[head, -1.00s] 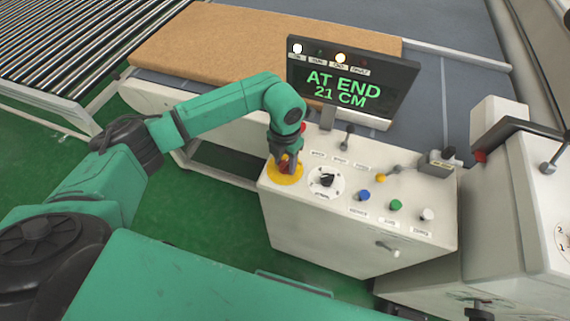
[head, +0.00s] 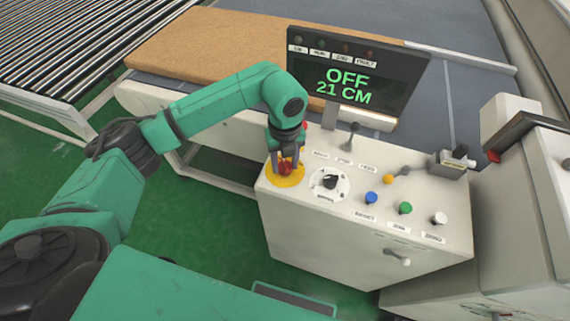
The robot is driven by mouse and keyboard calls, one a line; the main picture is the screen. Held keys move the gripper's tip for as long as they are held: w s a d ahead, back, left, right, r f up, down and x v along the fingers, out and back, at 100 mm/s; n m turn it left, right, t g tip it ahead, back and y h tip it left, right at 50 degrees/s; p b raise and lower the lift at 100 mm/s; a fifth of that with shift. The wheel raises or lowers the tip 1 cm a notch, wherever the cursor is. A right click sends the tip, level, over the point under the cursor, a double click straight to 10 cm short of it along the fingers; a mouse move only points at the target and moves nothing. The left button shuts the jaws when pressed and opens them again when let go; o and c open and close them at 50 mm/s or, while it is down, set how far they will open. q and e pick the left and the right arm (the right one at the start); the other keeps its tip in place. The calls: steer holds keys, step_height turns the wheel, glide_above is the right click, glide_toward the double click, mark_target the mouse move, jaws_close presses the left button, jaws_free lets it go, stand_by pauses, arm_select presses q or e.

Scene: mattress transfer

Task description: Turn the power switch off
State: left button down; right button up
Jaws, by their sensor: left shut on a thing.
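The power switch, a red knob (head: 285,169), sits on a round yellow plate (head: 296,180) at the left end of the white control panel (head: 345,240). My left gripper (head: 285,165) points down over it and is shut on the red knob; the fingers hide part of it. The display (head: 350,82) behind the panel reads "OFF" and "21 CM", and its top lamps are dark. My right gripper is not in the head view.
Right of the switch are a black rotary dial (head: 329,182), a blue button (head: 371,198), a green button (head: 405,208) and a white button (head: 439,218). A lever (head: 350,137) stands behind them. A brown mattress (head: 220,45) lies beyond the panel.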

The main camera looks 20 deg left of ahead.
arm_select(q)
steer(key=shift+w+r+n+b, duration=0.15)
steer(key=shift+n+b, duration=0.15)
steer(key=shift+n, duration=0.8)
steer(key=shift+c, duration=1.8)
jaws_free()
